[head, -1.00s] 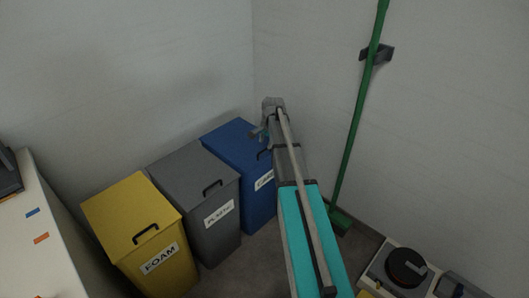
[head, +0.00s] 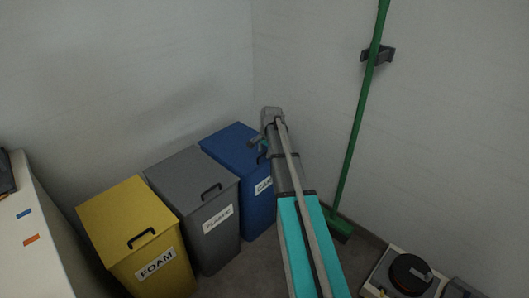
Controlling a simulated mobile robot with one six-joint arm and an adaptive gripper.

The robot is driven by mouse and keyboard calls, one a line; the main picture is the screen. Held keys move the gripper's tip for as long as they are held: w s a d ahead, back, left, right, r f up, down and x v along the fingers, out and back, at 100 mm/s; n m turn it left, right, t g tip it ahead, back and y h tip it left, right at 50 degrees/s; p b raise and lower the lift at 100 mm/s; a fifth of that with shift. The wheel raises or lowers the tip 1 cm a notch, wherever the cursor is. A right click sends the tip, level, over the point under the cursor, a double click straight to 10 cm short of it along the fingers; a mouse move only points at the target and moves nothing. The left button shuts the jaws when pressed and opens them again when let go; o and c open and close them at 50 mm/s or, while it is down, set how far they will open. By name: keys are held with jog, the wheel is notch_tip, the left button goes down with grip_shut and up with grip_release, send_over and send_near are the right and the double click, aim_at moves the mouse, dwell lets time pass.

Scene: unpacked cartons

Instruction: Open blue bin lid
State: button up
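The blue bin (head: 258,205) stands in the corner at the right end of a row of bins. Its blue lid (head: 228,146) lies flat and closed on top. A dark handle (head: 262,158) shows at the lid's front edge, partly hidden by my arm. A white label is on the bin's front, partly covered by my arm. My gripper (head: 256,143) is over the right part of the lid, close to the handle. Its fingers are small and dark here, so I cannot tell whether they are open or touching the handle.
A grey bin (head: 192,178) and a yellow bin labelled FOAM (head: 126,214) stand left of the blue one, lids closed. A green broom (head: 357,120) hangs on the right wall. A white table (head: 38,262) is at left. A black round device (head: 408,273) sits lower right.

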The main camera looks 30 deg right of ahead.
grip_shut()
